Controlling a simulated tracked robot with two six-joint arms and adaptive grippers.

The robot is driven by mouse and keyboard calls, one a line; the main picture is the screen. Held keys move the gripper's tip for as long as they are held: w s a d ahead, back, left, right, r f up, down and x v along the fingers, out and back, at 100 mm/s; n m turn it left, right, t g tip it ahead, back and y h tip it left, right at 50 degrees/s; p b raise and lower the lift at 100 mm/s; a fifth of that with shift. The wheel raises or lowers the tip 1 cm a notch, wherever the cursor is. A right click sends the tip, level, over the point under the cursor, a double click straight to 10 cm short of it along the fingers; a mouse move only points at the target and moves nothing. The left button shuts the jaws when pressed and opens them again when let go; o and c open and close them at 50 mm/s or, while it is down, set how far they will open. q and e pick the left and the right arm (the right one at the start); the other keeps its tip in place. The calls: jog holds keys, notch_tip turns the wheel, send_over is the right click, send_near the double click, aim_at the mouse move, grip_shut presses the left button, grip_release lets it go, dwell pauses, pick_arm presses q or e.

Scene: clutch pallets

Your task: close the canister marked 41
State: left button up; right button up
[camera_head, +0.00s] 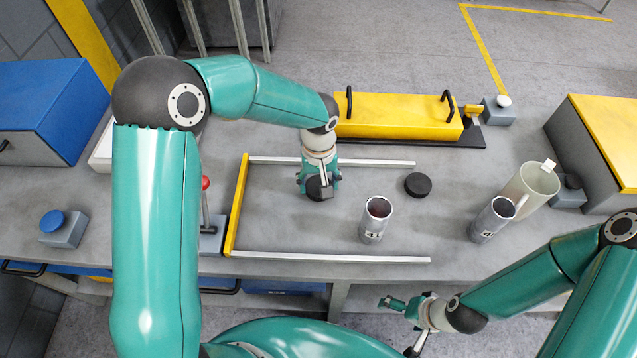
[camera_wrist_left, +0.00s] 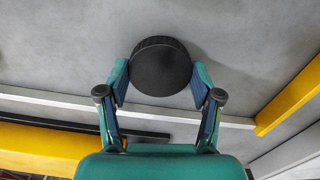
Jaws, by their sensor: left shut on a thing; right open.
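My left gripper (camera_head: 318,190) is shut on a round black lid (camera_wrist_left: 160,67), held by its sides over the grey table, left of the canisters. An open metal canister (camera_head: 374,222) stands upright between the rails; its small label seems to read 41, though the digits are blurred. A second open metal canister (camera_head: 490,222) stands to the right, its label too small to read. Another black lid (camera_head: 418,184) lies flat on the table, behind and right of the first canister. My right gripper (camera_head: 401,325) is open and empty at the table's front edge.
A yellow bar (camera_head: 237,207) joins two pale rails (camera_head: 330,257) around the first canister's area. A red-knobbed lever (camera_head: 206,200) stands left. A yellow box with black handles (camera_head: 395,116) lies behind. A pale cup (camera_head: 533,185) stands close by the second canister.

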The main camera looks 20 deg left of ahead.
pick_arm(q)
notch_tip(320, 180, up, 20)
jog(key=shift+f, duration=0.25)
pick_arm(e)
jog(key=shift+f, duration=0.25)
